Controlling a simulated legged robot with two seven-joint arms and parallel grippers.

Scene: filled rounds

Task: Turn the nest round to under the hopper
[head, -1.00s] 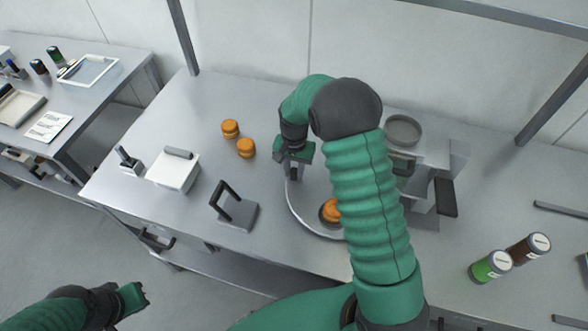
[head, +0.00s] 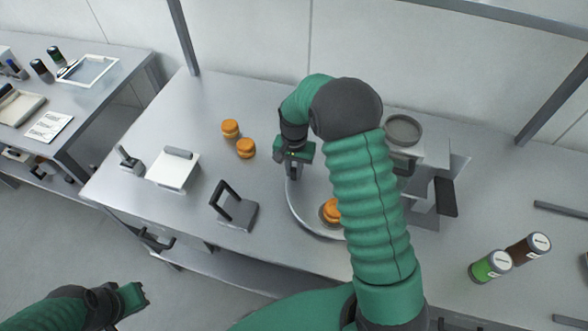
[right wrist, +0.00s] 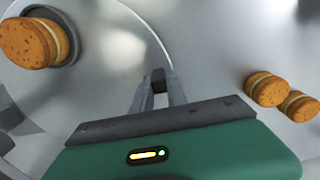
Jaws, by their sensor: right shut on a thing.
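The turntable (head: 300,206) is a pale round disc, partly hidden behind my right arm. Its dark nest (right wrist: 68,18) holds an orange-brown filled round (right wrist: 28,43), which also shows in the head view (head: 331,210) near the disc's front. The hopper (head: 403,130), a grey round cup on a pale housing, stands behind and right of the disc. My left gripper (head: 140,296) is low at left, away from the table.
Two filled rounds (head: 238,138) lie left of the disc. A white box (head: 173,171) and a dark-framed stand (head: 234,208) sit farther left. Green and brown jars (head: 490,266) stand at right. A side table (head: 60,95) holds other items.

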